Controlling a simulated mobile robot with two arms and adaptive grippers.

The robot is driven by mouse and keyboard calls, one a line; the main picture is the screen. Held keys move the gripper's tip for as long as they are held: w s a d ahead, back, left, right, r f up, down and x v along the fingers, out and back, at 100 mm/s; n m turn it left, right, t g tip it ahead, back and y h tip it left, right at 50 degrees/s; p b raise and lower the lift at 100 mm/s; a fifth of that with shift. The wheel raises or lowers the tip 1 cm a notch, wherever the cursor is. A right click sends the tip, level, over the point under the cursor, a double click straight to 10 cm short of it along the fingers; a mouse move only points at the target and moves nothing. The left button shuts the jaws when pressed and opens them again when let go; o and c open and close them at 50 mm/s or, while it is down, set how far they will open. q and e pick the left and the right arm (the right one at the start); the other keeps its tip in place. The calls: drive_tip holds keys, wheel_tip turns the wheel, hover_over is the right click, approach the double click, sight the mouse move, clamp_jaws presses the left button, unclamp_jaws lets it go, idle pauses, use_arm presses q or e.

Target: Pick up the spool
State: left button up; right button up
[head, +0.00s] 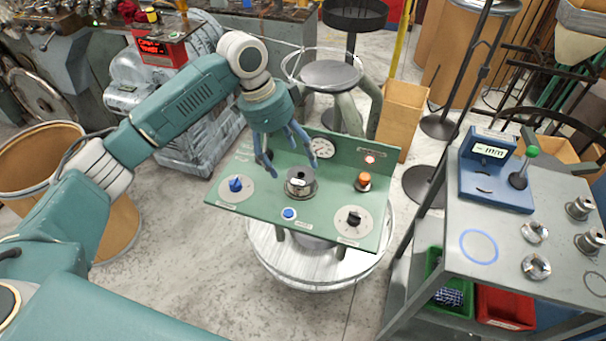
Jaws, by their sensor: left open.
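A dark grey, round, spool-like part (300,183) sits near the middle of the green control panel (330,212). I take it for the spool, though small metal parts on the right table also look somewhat spool-like. My left gripper (291,166) comes in from the upper left and hangs just above and behind this part, fingers pointing down. Its blue fingers are spread and hold nothing. I see no contact with the part, but the exact gap is hard to tell. My right gripper is not in view.
The panel carries a blue knob (236,185), a black knob (353,218), an orange button (364,180), a blue button (288,213) and a dial gauge (322,147). At right, a grey table (505,250) holds a blue gauge device (492,178) and several metal parts (535,266).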

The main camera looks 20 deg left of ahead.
sight(301, 175)
use_arm(q)
drive_tip(key=shift+s+d+f, duration=0.1)
drive_tip(key=shift+d+f, duration=0.05)
drive_tip(key=shift+f, duration=0.3)
drive_tip(key=shift+s+d+f, duration=0.1)
drive_tip(key=shift+d+f, duration=0.05)
drive_tip(key=shift+f, duration=0.3)
drive_tip(key=shift+w+d+f, duration=0.1)
drive_tip(key=shift+w+f, duration=0.05)
drive_tip(key=shift+f, duration=0.15)
drive_tip(key=x, duration=0.1)
drive_tip(key=p+x, duration=0.1)
drive_tip(key=x, duration=0.1)
drive_tip(key=p+x, duration=0.1)
drive_tip(key=shift+w+f, duration=0.25)
drive_tip(key=shift+w, duration=0.05)
drive_tip(key=shift+w+f, duration=0.1)
drive_tip(key=shift+f, duration=0.35)
drive_tip(key=c, duration=1.2)
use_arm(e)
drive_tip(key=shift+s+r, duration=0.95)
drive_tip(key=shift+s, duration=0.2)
